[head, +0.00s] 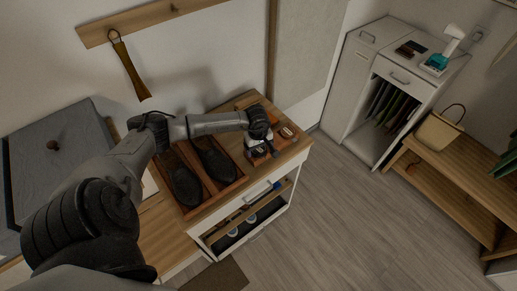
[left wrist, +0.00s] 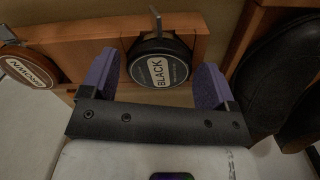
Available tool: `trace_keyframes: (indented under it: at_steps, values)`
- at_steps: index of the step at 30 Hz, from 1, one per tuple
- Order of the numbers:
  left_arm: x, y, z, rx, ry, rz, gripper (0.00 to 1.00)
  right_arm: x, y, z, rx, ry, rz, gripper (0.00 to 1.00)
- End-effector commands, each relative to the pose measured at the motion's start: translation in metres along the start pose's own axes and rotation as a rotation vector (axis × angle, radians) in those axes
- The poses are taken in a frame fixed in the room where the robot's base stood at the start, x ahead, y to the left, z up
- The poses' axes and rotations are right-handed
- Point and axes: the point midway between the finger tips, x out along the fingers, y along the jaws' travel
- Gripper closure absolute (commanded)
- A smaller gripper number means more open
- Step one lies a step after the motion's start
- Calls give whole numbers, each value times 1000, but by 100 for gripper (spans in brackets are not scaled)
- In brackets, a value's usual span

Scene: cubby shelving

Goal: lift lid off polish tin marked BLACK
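The round black polish tin (left wrist: 160,68) with a white label reading BLACK sits against a wooden tray in the left wrist view. Its lid is on, and a small metal tab stands at its far edge. My left gripper (left wrist: 157,80) is open, its two purple fingers on either side of the tin with visible gaps. In the head view my left gripper (head: 262,147) is over the right end of the wooden cabinet top and hides much of what lies below it. My right gripper is not in view.
A tin marked BROWN (left wrist: 28,68) lies left of the black tin in the wrist view. Dark shoes (head: 216,163) lie in wooden trays close by on the cabinet (head: 240,205). A shoehorn (head: 130,70) hangs on the wall. The floor (head: 330,220) is clear.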

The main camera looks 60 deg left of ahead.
Motion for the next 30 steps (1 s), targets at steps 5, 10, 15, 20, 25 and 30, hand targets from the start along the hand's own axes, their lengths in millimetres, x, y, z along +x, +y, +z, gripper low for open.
trace_keyframes:
  at_steps: [5,10,15,20,25,30]
  values:
    - [0,0,0,0,0,0,36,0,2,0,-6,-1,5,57]
    - [0,0,0,0,0,0,52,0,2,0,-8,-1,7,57]
    - [0,0,0,0,0,0,56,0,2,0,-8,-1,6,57]
    - [-2,0,0,0,1,1,56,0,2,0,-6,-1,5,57]
    - [-15,1,-1,0,2,2,56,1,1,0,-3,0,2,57]
    - [-44,2,-1,1,4,4,56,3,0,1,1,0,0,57]
